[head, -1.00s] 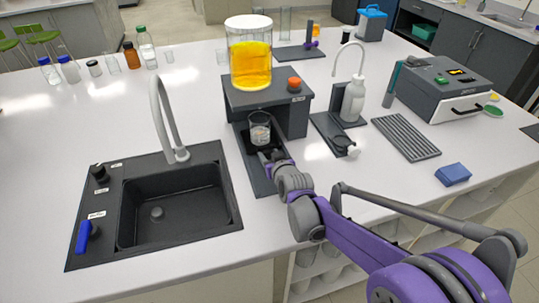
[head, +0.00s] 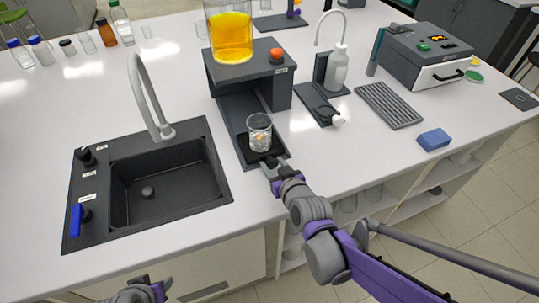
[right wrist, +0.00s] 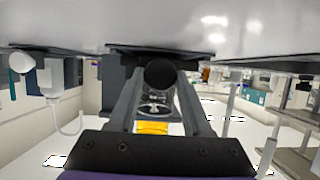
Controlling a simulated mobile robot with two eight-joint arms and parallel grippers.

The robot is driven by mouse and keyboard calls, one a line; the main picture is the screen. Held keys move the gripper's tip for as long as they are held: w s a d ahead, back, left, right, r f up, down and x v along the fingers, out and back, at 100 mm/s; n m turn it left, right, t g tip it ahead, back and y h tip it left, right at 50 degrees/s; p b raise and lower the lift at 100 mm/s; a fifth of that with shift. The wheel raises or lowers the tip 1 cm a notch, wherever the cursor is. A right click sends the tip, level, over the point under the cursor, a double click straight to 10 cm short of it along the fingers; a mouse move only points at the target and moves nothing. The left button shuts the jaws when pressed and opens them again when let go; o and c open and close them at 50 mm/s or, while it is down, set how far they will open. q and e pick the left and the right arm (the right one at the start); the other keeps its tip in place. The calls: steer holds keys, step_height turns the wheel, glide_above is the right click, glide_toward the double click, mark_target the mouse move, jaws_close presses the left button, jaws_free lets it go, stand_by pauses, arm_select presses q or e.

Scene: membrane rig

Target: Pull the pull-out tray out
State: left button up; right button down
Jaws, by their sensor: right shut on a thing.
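The dark pull-out tray (head: 247,158) lies at the front end of a long dark base plate (head: 232,112), out in front of the rig's stand (head: 246,68). A glass beaker (head: 259,136) with pale contents stands upright on it. My right gripper (head: 271,163) is at the tray's front edge. In the right wrist view its two fingers are closed around a round dark knob (right wrist: 160,75), the tray's handle. Part of my left gripper or wrist (head: 142,292) shows at the bottom edge; its fingers cannot be made out.
A vessel of yellow liquid (head: 231,38) and an orange knob (head: 277,54) sit on the stand. A sink (head: 150,180) with a tall tap is to the left. A wash bottle (head: 337,68), a grooved mat (head: 388,105) and a blue block (head: 434,139) are to the right.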

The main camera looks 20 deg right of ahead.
steer(key=shift+s, duration=0.2)
steer(key=shift+c, duration=1.8)
jaws_free()
steer(key=p+v, duration=0.3)
steer(key=v, duration=0.6)
steer(key=shift+r, duration=0.2)
steer(key=shift+v, duration=0.8)
arm_select(q)
steer(key=r, duration=0.2)
steer(key=w+r, duration=0.1)
steer(key=r, duration=0.1)
steer(key=shift+w+r, duration=0.1)
steer(key=shift+r, duration=0.05)
arm_select(e)
steer(key=shift+f, duration=0.1)
